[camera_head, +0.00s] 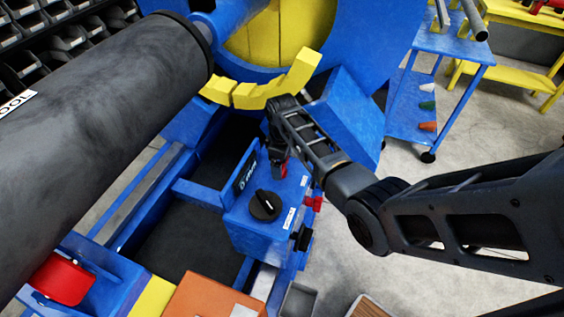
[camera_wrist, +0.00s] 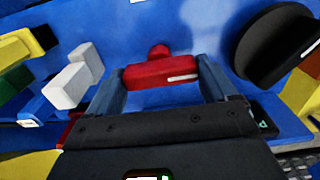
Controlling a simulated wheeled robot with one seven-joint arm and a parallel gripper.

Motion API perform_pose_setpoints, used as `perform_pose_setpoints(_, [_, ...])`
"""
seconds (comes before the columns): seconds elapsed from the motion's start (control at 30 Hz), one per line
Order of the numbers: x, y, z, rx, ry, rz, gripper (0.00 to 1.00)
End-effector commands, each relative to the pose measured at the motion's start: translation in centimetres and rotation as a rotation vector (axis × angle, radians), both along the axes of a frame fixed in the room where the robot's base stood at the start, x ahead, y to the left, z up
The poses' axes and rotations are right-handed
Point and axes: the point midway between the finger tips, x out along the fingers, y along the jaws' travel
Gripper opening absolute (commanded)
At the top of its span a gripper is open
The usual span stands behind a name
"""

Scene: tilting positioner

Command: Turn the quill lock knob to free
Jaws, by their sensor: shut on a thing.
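A red bar-shaped knob (camera_wrist: 160,72) with a white mark near its right end sits on a blue face in the wrist view. My gripper (camera_wrist: 161,66) is shut on it, with one finger at each end of the bar. The bar lies nearly level in that view. In the head view my gripper (camera_head: 279,163) points down at the blue control box (camera_head: 262,228), and only a little of the red knob (camera_head: 284,169) shows beside the fingers. I cannot read a label that names the knob or its positions.
A large round black knob (camera_head: 265,205) with a white line is close by on the box; it also shows right in the wrist view (camera_wrist: 275,45). A red handle (camera_head: 314,203) sticks out from the box's side. A big dark cylinder (camera_head: 110,110) fills the left.

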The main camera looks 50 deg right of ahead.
Motion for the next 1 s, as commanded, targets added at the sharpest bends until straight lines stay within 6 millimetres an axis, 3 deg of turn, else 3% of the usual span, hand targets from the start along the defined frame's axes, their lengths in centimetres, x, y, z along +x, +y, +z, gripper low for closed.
perform_pose_setpoints(0.2, [-0.3,0.1,-0.5,0.001,0.006,0.003,0.55])
perform_pose_setpoints(0.23, [-0.3,0.1,-0.5,0.001,0.006,0.003,0.87])
perform_pose_setpoints(0.37, [-0.3,0.1,-0.4,0.001,0.006,0.002,0.99])
perform_pose_setpoints(0.7, [-0.1,0.0,0.4,0.001,0.001,0.001,1.0])
perform_pose_setpoints(1.0, [0.0,0.0,5.0,-0.002,-0.001,0.002,1.0])
